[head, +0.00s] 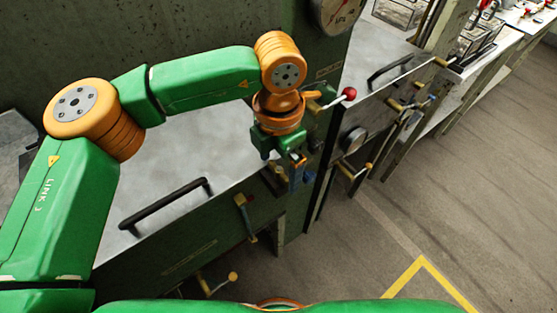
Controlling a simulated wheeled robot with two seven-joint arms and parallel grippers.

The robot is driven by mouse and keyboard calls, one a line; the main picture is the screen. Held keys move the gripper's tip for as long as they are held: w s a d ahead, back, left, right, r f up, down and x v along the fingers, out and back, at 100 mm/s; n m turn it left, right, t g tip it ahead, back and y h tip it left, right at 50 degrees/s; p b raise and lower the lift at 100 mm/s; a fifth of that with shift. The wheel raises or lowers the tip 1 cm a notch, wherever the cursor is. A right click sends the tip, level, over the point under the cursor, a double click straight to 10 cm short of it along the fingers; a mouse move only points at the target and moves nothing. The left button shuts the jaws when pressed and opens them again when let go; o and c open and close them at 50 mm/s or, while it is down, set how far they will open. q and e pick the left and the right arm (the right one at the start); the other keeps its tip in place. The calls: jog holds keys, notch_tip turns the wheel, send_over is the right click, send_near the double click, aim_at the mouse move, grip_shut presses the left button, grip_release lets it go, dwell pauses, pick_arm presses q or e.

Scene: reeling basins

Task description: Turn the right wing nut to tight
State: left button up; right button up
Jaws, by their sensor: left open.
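My left gripper (290,160) hangs down at the front right corner of the nearest basin, with its fingers apart. A small blue part (297,178) shows just under and beside the fingers; it may be the right wing nut, but the gripper covers much of it. I cannot tell whether the fingers touch it or stand around it, nor how it is turned. My right gripper is not in view.
The near basin has a grey metal lid (165,165) with a black bar handle (165,203). A red-knobbed lever (348,94) sticks out close to my left wrist. The floor (345,250) in front is clear.

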pick_arm(q)
jog(key=shift+s, duration=0.1)
jog(key=c, duration=1.2)
jog(key=m+b, duration=0.1)
jog(key=m, duration=0.2)
jog(key=shift+d+f+b, duration=0.1)
jog(key=shift+f+b, duration=0.05)
jog(key=shift+b, duration=0.25)
jog(key=m+b, duration=0.1)
jog(key=m, duration=0.3)
jog(key=shift+m, duration=0.3)
jog(key=m, duration=1)
jog(key=shift+m, duration=0.3)
